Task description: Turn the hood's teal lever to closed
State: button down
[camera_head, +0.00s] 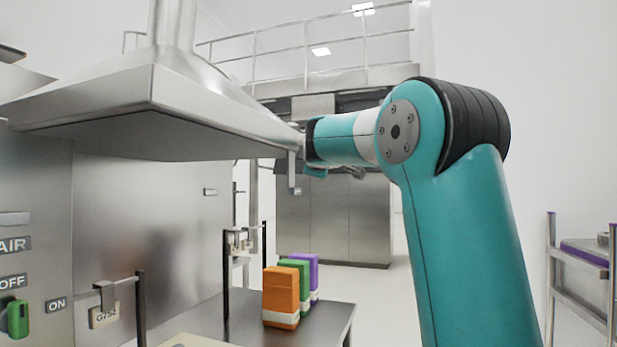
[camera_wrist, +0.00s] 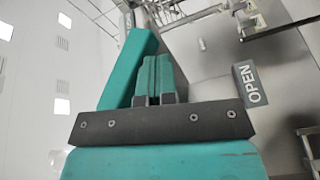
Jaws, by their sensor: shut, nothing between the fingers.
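The steel hood (camera_head: 130,95) hangs at the upper left in the head view. In the wrist view a long teal bar, which looks like the lever (camera_wrist: 128,72), slants just left of my gripper (camera_wrist: 157,62). My gripper's two teal fingers are together, with nothing between them. The lever lies beside the fingers, not between them; I cannot tell whether they touch. An OPEN label (camera_wrist: 253,83) is to the right of the fingers. In the head view my arm reaches the hood's right corner and hides the fingers. A small teal piece under the wrist there is unclear.
Orange (camera_head: 281,297), green (camera_head: 294,266) and purple (camera_head: 304,262) boxes stand on a dark table (camera_head: 325,325) below the hood. A wall panel with a green handle (camera_head: 17,318) is at the left. A shelf cart (camera_head: 580,270) is at the right. The floor between is clear.

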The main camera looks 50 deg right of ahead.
jog(key=shift+w+d+r+n+t+h+b, duration=0.2)
jog(key=shift+d+n+t+h+b, duration=0.3)
jog(key=shift+t+b, duration=0.65)
jog(key=shift+w+d+r+n+t+h+b, duration=0.2)
jog(key=shift+n+t+h+b, duration=0.45)
jog(key=shift+b, duration=0.85)
jog(key=shift+w+d+r+n+t+h+b, duration=0.2)
jog(key=shift+d+n+t+h+b, duration=0.35)
jog(key=shift+t+b, duration=0.65)
jog(key=shift+a+r, duration=0.1)
jog(key=shift+r, duration=0.05)
jog(key=w+f+b+v, duration=0.1)
jog(key=f+b+v, duration=0.1)
jog(key=b+v, duration=0.5)
jog(key=v, duration=0.4)
jog(key=shift+s+f, duration=0.35)
jog(key=shift+f, duration=0.05)
